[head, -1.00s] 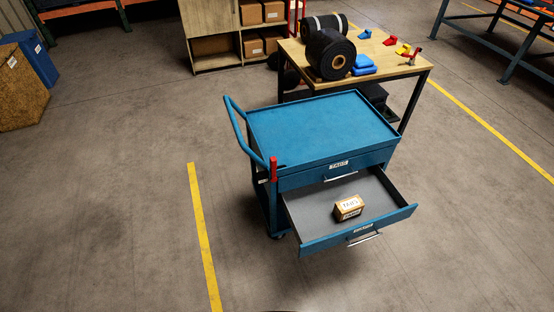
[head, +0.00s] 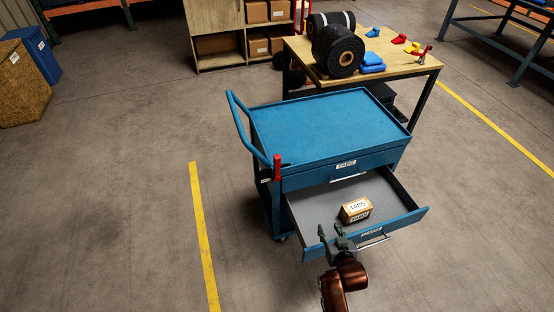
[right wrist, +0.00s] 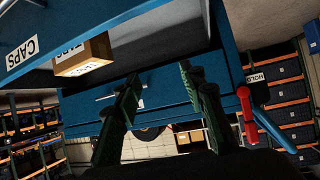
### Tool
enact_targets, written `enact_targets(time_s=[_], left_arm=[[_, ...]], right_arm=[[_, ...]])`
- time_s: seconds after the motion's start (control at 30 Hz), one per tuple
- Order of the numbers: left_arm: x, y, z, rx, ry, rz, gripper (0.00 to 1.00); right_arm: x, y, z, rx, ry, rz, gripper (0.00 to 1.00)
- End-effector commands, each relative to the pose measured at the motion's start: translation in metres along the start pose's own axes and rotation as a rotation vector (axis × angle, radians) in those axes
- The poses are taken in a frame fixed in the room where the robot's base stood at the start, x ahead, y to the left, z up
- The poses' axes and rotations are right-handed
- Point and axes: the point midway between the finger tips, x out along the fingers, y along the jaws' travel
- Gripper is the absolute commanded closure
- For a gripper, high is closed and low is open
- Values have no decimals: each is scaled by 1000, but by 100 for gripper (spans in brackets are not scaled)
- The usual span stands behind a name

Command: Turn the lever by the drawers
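The red lever (head: 277,167) stands upright at the blue cart's front left corner, beside the drawers. In the right wrist view the red lever (right wrist: 248,116) is at the right, by a HOLD label (right wrist: 257,77). My right gripper (head: 331,232) is in front of the open lower drawer, to the right of and nearer than the lever, not touching it. Its two fingers (right wrist: 160,88) are apart with nothing between them. The upper drawer (head: 335,174), labelled TABS, is closed. The lower drawer (head: 310,208) is pulled out. My left gripper is not in view.
A small box (head: 355,210) labelled TABS lies in the open drawer, which juts out in front of the cart (head: 322,122). A wooden table (head: 400,68) with black rolls stands behind. The floor left of the cart is clear.

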Motion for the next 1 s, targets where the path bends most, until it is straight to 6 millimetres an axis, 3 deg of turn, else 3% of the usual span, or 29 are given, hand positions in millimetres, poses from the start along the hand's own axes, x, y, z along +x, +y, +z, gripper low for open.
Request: enact_targets(time_s=[0.03,0.3,0.5,0.7,1.0], left_arm=[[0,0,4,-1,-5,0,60],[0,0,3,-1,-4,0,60],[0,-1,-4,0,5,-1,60],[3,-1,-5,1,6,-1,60],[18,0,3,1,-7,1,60]], right_arm=[[9,-11,-20,-2,42,-14,62],[44,-80,-124,-27,278,-99,62],[54,-140,-202,-52,457,-176,62],[59,-164,-230,-61,520,-206,62],[97,-173,-249,-61,519,-207,62]])
